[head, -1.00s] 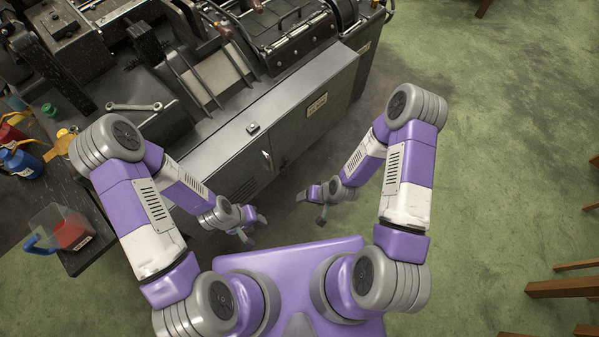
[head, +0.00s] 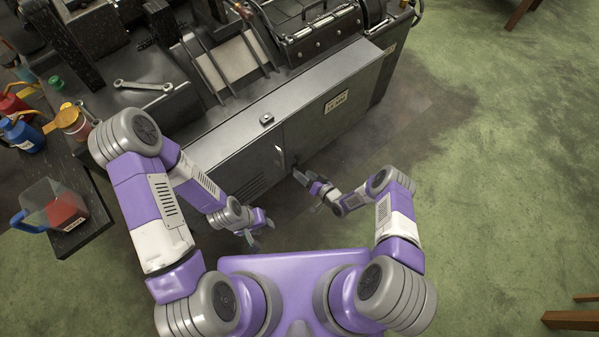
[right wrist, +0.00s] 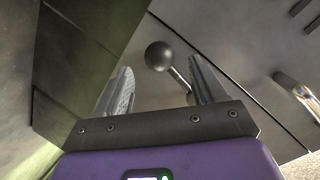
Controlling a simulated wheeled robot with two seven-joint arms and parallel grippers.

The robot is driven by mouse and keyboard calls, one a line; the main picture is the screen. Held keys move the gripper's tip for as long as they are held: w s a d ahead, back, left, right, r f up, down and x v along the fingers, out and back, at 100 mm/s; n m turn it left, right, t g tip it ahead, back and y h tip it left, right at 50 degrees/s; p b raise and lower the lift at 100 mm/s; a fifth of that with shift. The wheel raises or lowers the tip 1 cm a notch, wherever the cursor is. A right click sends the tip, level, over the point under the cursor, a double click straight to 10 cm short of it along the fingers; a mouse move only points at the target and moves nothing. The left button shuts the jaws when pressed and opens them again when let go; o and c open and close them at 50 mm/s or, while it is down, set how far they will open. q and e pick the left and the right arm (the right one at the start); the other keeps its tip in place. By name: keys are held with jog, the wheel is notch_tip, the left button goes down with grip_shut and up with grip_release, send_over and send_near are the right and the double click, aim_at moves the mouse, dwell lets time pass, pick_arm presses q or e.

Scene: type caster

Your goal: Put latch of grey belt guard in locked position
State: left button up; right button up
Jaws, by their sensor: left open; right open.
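In the right wrist view, a lever with a dark ball knob (right wrist: 158,55) stands out from a grey metal panel; it looks like the latch of the grey belt guard (right wrist: 235,30). The knob shows between and just beyond my open right fingers (right wrist: 162,68), not gripped; I cannot tell if they touch it. In the head view, my right gripper (head: 307,179) is low beside the front of the grey cabinet (head: 325,112), and the latch is too small to make out there. My left gripper (head: 261,234) is open and empty, near my base and away from the cabinet.
A pale door handle (head: 279,154) is on the cabinet front; a similar handle (right wrist: 302,95) shows at the right in the wrist view. A side table (head: 75,230) with a clear container (head: 52,203) and bottles stands left. Green floor (head: 490,180) is free at right.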

jog(key=b+x, duration=0.1)
jog(key=x, duration=0.2)
jog(key=shift+w+a+f, duration=0.15)
jog(key=shift+w+a, duration=0.05)
jog(key=shift+w, duration=0.1)
